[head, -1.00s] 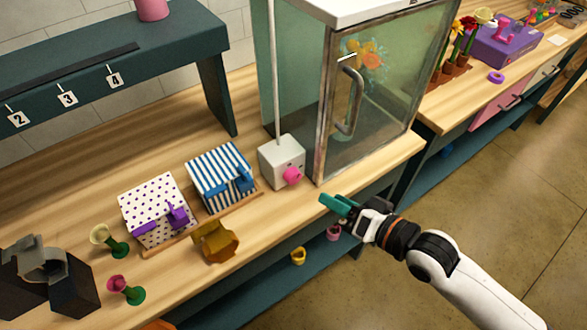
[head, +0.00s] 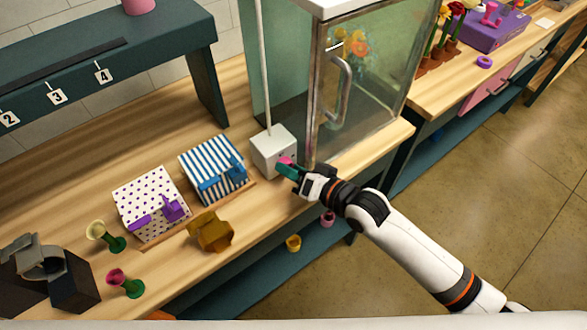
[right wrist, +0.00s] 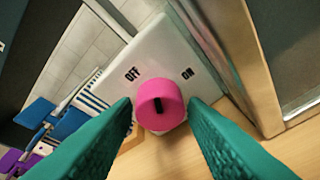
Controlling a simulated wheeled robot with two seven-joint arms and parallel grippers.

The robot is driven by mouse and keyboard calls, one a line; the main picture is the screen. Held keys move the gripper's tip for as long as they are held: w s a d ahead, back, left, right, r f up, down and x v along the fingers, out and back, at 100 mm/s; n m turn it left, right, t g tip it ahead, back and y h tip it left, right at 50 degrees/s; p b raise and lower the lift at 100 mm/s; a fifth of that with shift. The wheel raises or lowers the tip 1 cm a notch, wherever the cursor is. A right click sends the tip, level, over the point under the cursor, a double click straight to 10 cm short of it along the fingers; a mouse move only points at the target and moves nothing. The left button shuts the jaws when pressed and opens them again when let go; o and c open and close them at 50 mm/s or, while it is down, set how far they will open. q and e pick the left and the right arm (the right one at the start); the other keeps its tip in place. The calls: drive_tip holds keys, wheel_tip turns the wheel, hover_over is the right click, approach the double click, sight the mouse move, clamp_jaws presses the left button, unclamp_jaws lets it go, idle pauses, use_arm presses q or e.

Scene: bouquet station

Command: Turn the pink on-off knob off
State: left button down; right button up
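The pink on-off knob (right wrist: 160,104) sticks out of the front of a white box (right wrist: 150,48), marked OFF at upper left and ON at upper right. A short black mark on the knob's face runs roughly upright in the right wrist view. The white box also shows in the head view (head: 272,148), with the knob (head: 285,160) partly hidden behind my gripper. My right gripper (head: 283,167) is at the knob. Its green fingers (right wrist: 160,112) stand apart, one on each side of the knob, with gaps showing. My left gripper is not in view.
A glass cabinet (head: 370,100) with a metal handle stands right of the box. A blue-striped box (head: 212,165) and a purple-dotted box (head: 148,200) stand to its left. A brown holder (head: 211,231) is near the table's front edge.

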drive_tip(key=c, duration=0.5)
drive_tip(key=shift+r+p, duration=0.2)
drive_tip(key=shift+p, duration=0.4)
drive_tip(key=shift+c, duration=0.2)
drive_tip(key=shift+a+n+h+p, duration=0.1)
drive_tip(key=shift+n+h+p, duration=0.4)
drive_tip(key=shift+n+p, duration=0.55)
drive_tip(key=shift+s+n+t+h+p, duration=0.1)
drive_tip(key=shift+n+t+h+p, duration=0.4)
drive_tip(key=shift+p, duration=0.45)
drive_tip(key=shift+f+n+p, duration=0.15)
drive_tip(key=shift+n+p, duration=0.4)
drive_tip(key=shift+n, duration=0.2)
drive_tip(key=o, duration=0.7)
